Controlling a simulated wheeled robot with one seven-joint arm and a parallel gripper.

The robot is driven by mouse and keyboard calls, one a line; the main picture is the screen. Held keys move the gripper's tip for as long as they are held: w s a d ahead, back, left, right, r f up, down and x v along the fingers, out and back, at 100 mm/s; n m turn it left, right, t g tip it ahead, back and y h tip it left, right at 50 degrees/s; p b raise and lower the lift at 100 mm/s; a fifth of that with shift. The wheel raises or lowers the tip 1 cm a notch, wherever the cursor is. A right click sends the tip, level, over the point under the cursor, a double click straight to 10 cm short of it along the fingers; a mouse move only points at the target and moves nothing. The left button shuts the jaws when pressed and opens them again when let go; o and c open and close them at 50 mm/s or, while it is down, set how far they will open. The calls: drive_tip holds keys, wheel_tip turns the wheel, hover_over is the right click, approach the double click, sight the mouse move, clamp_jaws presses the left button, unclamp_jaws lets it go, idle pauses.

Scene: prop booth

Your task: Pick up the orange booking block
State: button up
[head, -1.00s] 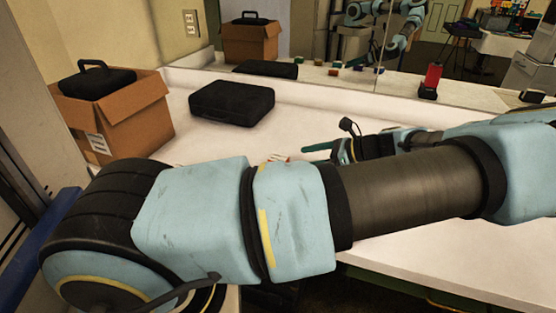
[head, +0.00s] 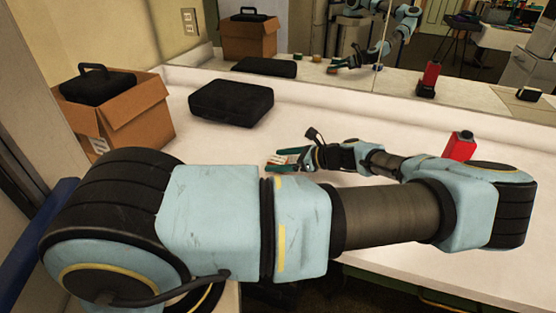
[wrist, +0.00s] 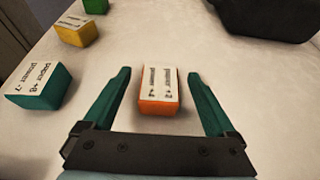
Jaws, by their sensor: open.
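The orange booking block (wrist: 159,92) lies on the white counter in the wrist view, with a white printed label on top. My gripper (wrist: 160,84) is open, and its two green fingers stand on either side of the block with a gap on each side. In the head view my gripper (head: 284,158) is low over the counter, left of the middle. A small pale and reddish shape, probably the block's label and side, shows between the fingers there; most of it is hidden.
In the wrist view, a teal block (wrist: 38,86), a yellow block (wrist: 76,31) and a green block (wrist: 95,6) lie to the left. A black case (head: 231,103), a cardboard box (head: 135,117) holding another case, and a red object (head: 459,146) stand on the counter, before a mirror.

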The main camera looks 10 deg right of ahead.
drive_tip(key=shift+w+a+f, duration=0.1)
drive_tip(key=shift+a+f, duration=0.05)
drive_tip(key=shift+a, duration=0.05)
drive_tip(key=shift+c, duration=0.3)
drive_tip(key=c, duration=1.4)
